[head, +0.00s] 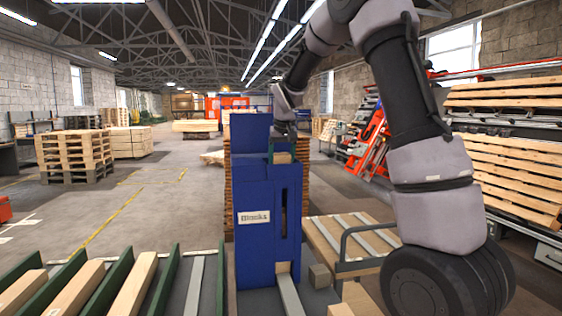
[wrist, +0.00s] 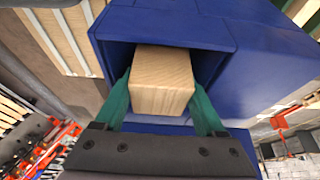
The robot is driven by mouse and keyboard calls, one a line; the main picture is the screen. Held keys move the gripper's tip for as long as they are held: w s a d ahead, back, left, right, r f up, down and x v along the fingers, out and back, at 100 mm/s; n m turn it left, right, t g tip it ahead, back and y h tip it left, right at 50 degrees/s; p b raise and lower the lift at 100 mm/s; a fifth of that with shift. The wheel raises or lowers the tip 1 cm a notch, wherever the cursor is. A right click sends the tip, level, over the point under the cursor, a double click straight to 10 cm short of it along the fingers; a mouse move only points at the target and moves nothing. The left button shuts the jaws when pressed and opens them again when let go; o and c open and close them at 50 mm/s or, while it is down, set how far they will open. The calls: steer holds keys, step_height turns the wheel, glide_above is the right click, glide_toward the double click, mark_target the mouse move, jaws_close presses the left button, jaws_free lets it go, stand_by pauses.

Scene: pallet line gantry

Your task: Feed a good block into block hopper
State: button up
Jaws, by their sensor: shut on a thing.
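The block hopper (head: 255,225) is a tall blue housing with a "Blocks" label, in the middle of the head view. My gripper (head: 283,150) is at the top of the hopper. In the wrist view my gripper (wrist: 162,100) has its green fingers shut on a light wooden block (wrist: 162,88). The block is at the open mouth of the blue hopper (wrist: 270,45), between its side walls. The block (head: 283,158) also shows small in the head view. Whether it touches the hopper inside is hidden.
A small grey-brown block (head: 320,276) sits right of the hopper's foot. Boards lie between green dividers (head: 100,290) at the front left. A cart with slats (head: 345,235) stands at right. Stacked pallets (head: 75,152) stand back left, with open floor between.

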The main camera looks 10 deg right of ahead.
steer(key=o, duration=1.4)
steer(key=shift+f, duration=0.1)
steer(key=v, duration=1)
steer(key=shift+s+r, duration=0.25)
steer(key=shift+r, duration=0.1)
steer(key=s+d+r+m+t+y, duration=0.1)
steer(key=s+d+r, duration=0.1)
steer(key=s, duration=0.6)
steer(key=s+d+r+m+y, duration=0.1)
steer(key=s+d+r, duration=0.15)
steer(key=s, duration=0.55)
steer(key=s+f, duration=0.1)
steer(key=s, duration=0.4)
steer(key=s+d+f+m+t, duration=0.1)
steer(key=s+f, duration=0.1)
steer(key=s, duration=0.2)
steer(key=s+f+m, duration=0.1)
steer(key=s+f, duration=0.1)
steer(key=s, duration=0.3)
steer(key=shift+s+d+f+t, duration=0.15)
steer(key=shift+s+f+t, duration=0.1)
steer(key=shift+s+t, duration=0.15)
